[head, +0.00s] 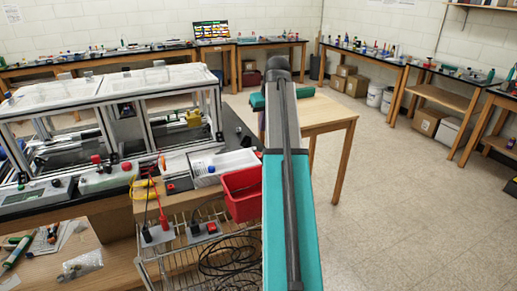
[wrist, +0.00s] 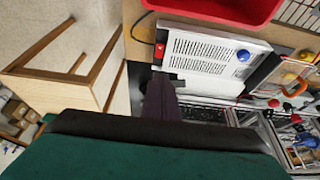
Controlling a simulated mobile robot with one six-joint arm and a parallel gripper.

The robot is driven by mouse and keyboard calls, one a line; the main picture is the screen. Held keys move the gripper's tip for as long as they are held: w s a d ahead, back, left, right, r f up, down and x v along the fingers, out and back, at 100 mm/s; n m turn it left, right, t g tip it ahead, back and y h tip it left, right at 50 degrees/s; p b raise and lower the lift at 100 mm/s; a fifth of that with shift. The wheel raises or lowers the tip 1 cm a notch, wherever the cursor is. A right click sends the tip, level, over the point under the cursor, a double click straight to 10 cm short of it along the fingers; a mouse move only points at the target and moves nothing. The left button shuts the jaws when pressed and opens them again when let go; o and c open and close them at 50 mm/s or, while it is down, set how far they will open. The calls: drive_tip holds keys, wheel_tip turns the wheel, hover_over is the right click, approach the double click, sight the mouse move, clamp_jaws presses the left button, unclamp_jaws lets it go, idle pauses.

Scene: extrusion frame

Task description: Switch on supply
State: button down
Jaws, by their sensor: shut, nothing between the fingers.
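The supply is a light grey box with a perforated lid; it fills the upper middle of the wrist view (wrist: 205,55). A blue knob (wrist: 243,56) sits at its right end. A small red switch (wrist: 159,50) shows at its left end. In the head view the supply (head: 236,160) lies on the bench behind a red bin, and its red switch cannot be made out. My gripper (wrist: 165,85) shows as dark, closed fingers just below the supply's left end, with nothing held. Whether it touches the box is unclear. My gripper cannot be made out in the head view.
The red bin (head: 241,190) stands right in front of the supply. A framed machine (head: 120,110) and a control box with a red button (head: 108,177) stand to the left. A wire rack (head: 200,250) holds cables below. A wooden table (head: 330,112) stands beyond; the right floor is free.

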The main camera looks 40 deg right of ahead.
drive_tip(key=shift+s+d+f, duration=0.1)
drive_tip(key=shift+d, duration=0.1)
idle(0.3)
drive_tip(key=p, duration=0.3)
approach(258, 153)
drive_tip(key=shift+w+d+f, duration=0.2)
drive_tip(key=shift+w+f, duration=0.55)
drive_tip(key=shift+f, duration=0.1)
drive_tip(key=shift+s+p+x, duration=0.15)
drive_tip(key=shift+p+x, duration=0.15)
drive_tip(key=shift+x, duration=0.7)
drive_tip(key=shift+s+p+x, duration=0.15)
drive_tip(key=shift+p+x, duration=0.15)
drive_tip(key=shift+x, duration=0.7)
drive_tip(key=shift+a+f, duration=0.1)
drive_tip(key=shift+d, duration=0.2)
